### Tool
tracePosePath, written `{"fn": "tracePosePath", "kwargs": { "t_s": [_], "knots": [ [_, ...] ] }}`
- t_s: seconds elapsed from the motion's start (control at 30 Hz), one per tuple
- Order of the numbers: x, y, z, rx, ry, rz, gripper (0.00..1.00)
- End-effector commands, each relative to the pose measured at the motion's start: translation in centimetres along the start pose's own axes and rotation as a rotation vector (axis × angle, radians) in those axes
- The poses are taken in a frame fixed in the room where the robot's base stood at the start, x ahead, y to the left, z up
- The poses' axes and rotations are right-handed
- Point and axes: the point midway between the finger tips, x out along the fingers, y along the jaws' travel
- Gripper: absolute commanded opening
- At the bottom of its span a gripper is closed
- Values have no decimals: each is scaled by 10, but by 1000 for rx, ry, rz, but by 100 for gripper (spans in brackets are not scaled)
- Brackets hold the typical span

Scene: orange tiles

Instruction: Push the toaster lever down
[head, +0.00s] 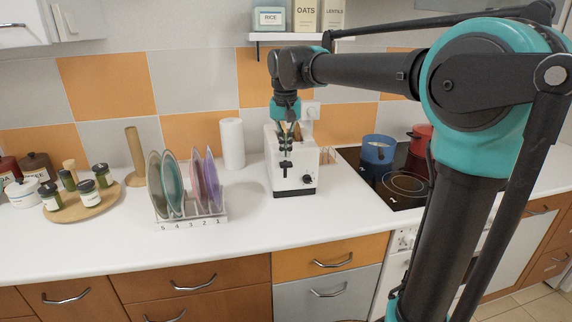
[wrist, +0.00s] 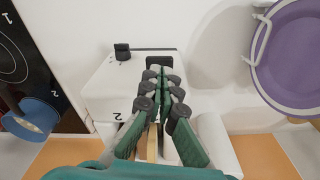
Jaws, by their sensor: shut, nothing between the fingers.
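The white toaster (head: 305,160) stands on the counter with its front face toward me. A dark dial (head: 308,179) sits low on that face, and a dark vertical slot and lever (head: 284,168) are left of it. My gripper (head: 286,150) points down at the toaster's front top edge, just above the lever. In the wrist view the toaster (wrist: 105,85) lies under my gripper (wrist: 163,78), whose fingers are together and empty. The dial (wrist: 122,52) shows beside the fingertips. The fingers hide part of the toaster front, and I cannot tell whether they touch the lever.
A plate rack (head: 190,218) with several plates stands left of the toaster, and a paper roll (head: 232,144) behind it. A hob (head: 403,188) with a blue pot (head: 378,150) and a red pot (head: 420,140) is to the right. The counter in front of the toaster is clear.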

Motion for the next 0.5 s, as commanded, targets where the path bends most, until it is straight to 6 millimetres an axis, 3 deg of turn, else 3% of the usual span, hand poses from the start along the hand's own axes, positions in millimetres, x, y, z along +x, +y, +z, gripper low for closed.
{"fn": "tracePosePath", "kwargs": {
  "t_s": [0.2,0.5],
  "knots": [
    [17,0,0,0,0,0,0],
    [22,0,0,0,0,0,0]
  ]
}}
